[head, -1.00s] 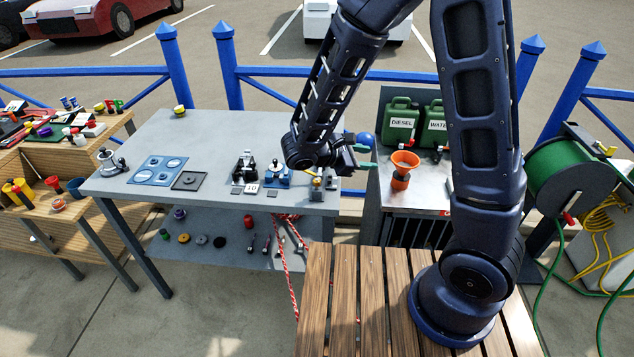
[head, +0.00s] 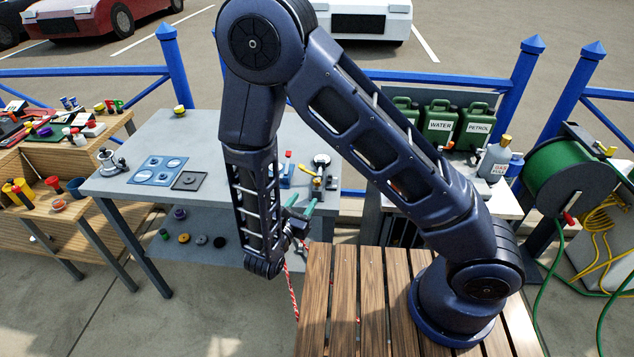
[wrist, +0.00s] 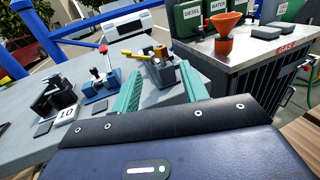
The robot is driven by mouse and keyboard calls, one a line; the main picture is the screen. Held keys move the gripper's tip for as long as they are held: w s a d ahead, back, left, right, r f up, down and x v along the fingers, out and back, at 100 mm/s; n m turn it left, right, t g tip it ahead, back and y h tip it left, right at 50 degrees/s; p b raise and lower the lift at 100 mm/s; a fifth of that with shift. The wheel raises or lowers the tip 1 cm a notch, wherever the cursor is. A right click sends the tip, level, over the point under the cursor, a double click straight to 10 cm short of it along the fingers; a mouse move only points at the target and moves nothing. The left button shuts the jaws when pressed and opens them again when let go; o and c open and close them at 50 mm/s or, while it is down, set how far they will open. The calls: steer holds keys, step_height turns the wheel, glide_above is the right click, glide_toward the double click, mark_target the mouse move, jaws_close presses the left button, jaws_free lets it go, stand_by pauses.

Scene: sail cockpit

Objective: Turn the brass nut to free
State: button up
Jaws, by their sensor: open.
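A small grey fixture (wrist: 166,74) with a brass-yellow piece (wrist: 161,51) on top and a yellow lever (wrist: 132,55) at its left stands on the grey bench in the wrist view. The brass piece, likely the nut, also shows in the head view (head: 317,184) near the bench's right front edge. Its thread and exact shape are too small to tell. My gripper (wrist: 158,88) is open and empty, its two green fingers pointing toward the fixture but apart from it. In the head view my gripper (head: 301,206) hangs in front of the bench edge.
A blue fixture with a red-tipped lever (wrist: 103,72) and a black fixture (wrist: 54,97) stand left of the brass one. An orange funnel (wrist: 227,30) and green cans (wrist: 188,17) are on the right-hand cabinet. A lower shelf (head: 190,225) holds small parts.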

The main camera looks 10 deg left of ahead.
mark_target(316, 184)
steer(key=x, duration=1)
steer(key=shift+w+d, duration=0.15)
steer(key=shift+d, duration=0.05)
steer(key=c, duration=0.9)
